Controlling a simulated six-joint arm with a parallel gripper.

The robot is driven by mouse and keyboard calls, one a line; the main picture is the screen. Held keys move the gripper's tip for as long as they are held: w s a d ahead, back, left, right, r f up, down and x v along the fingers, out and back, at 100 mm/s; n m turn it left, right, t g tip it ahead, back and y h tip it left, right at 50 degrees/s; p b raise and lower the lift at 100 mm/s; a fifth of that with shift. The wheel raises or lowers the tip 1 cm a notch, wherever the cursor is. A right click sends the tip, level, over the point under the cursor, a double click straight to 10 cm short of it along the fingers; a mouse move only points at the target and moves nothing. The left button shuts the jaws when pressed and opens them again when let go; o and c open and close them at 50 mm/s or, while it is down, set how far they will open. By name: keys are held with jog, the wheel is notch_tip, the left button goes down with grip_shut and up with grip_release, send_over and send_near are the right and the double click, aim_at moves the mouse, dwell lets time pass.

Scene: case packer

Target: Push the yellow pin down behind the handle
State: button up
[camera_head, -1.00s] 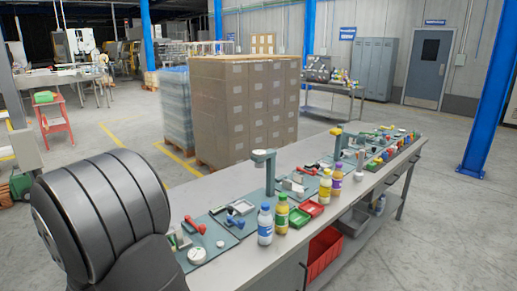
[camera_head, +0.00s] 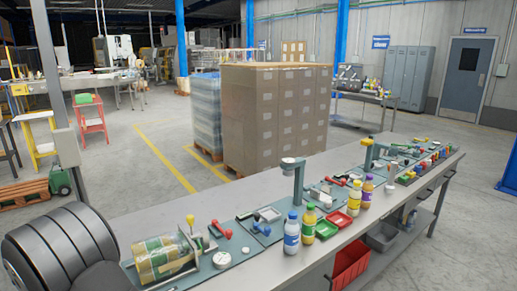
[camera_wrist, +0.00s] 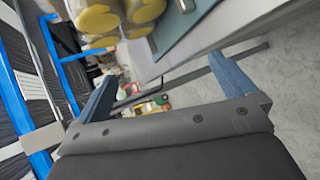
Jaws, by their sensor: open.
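A yellow pin (camera_head: 190,219) with a round knob stands upright at the near end of the bench in the head view. The pin is not identifiable there.
The long grey bench (camera_head: 300,262) carries several fixtures on dark mats. A white round disc (camera_head: 222,260) lies near the cylinder.

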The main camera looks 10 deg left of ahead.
jog(key=shift+w+a+r+t, duration=0.1)
jog(key=shift+a+t, duration=0.15)
jog(key=shift+t, duration=0.05)
